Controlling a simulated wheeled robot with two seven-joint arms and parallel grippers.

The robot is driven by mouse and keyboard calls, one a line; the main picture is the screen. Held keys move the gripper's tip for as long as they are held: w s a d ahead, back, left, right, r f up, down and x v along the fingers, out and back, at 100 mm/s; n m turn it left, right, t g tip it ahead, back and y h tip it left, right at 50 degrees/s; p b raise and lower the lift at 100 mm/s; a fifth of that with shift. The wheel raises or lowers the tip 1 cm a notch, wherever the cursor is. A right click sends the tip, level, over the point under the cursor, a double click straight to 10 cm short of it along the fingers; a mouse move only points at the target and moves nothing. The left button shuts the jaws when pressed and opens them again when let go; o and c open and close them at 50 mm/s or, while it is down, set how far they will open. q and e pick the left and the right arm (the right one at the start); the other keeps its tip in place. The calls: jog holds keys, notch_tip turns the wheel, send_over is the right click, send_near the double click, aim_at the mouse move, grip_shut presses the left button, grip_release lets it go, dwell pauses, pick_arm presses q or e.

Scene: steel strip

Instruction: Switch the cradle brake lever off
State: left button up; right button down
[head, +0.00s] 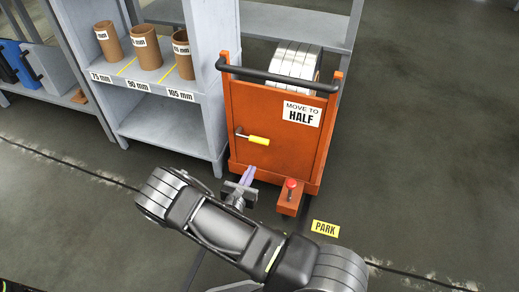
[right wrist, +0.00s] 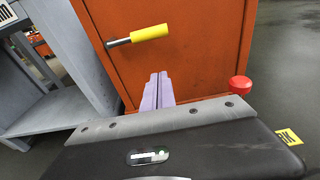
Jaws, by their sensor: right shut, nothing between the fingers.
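The brake lever, with a yellow grip (head: 258,140), sticks out of the front panel of the orange cradle cart (head: 285,158). The grip points right and tilts slightly down in the head view. In the right wrist view the yellow grip (right wrist: 150,33) lies above the fingers, close to level. My right gripper (head: 249,174) is shut and empty, below the lever and in front of the cart's lower panel. Its pale purple fingers (right wrist: 158,90) point up toward the panel, apart from the lever. My left gripper is not in view.
A red knob (head: 291,184) stands on an orange block at the cart's foot; it also shows in the right wrist view (right wrist: 238,86). A grey shelf (head: 150,120) with cardboard tubes stands left. A yellow PARK label (head: 325,229) lies on the floor. Floor at right is clear.

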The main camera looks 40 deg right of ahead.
aim_at(251, 138)
jog(key=shift+d+f, duration=0.1)
jog(key=b+x, duration=0.4)
jog(key=x, duration=0.5)
jog(key=shift+d+f, duration=0.1)
jog(key=shift+f, duration=0.1)
notch_tip(251, 138, up, 4)
jog(key=shift+r+b, duration=0.2)
jog(key=shift+b, duration=0.1)
jog(key=shift+r, duration=0.1)
